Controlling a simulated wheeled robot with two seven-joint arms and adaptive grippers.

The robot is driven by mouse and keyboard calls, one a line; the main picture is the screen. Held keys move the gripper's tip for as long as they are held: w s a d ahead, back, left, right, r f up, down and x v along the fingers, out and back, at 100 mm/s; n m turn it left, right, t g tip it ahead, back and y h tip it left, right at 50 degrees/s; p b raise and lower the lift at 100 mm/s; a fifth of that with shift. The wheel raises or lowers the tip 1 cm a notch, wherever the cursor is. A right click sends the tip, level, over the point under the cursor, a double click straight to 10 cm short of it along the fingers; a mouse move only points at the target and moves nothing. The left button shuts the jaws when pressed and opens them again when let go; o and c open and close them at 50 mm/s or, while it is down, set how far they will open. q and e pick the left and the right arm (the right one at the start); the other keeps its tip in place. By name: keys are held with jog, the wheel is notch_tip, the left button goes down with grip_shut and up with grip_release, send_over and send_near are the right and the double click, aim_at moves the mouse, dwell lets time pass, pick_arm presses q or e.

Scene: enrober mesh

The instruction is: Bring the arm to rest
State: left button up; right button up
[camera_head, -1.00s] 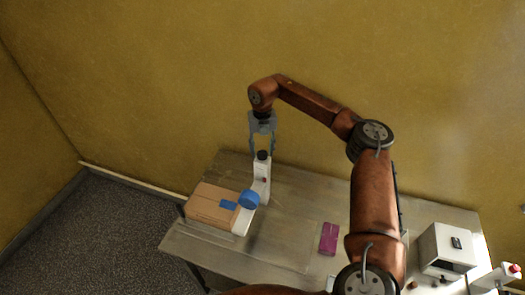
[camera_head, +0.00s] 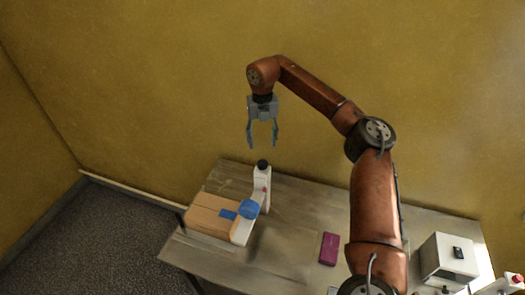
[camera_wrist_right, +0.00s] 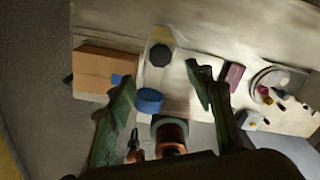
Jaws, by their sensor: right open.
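My right gripper (camera_head: 262,142) is open and empty. In the head view it hangs fingers down above a white bottle (camera_head: 262,185) with a dark cap, apart from it. In the right wrist view the gripper's two fingers (camera_wrist_right: 165,92) stand wide apart, and the bottle's dark cap (camera_wrist_right: 160,55) shows beyond them. My right arm reaches up and left over the table (camera_head: 290,225). My left gripper is not in view.
A cardboard box (camera_head: 208,215) with a blue patch stands left of the bottle. A white bottle with a blue cap (camera_head: 248,209) stands by it. A purple item (camera_head: 329,249) lies mid-table. A white device (camera_head: 448,258) stands right. Yellow walls lie behind.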

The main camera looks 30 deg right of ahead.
jog(key=shift+r, duration=0.95)
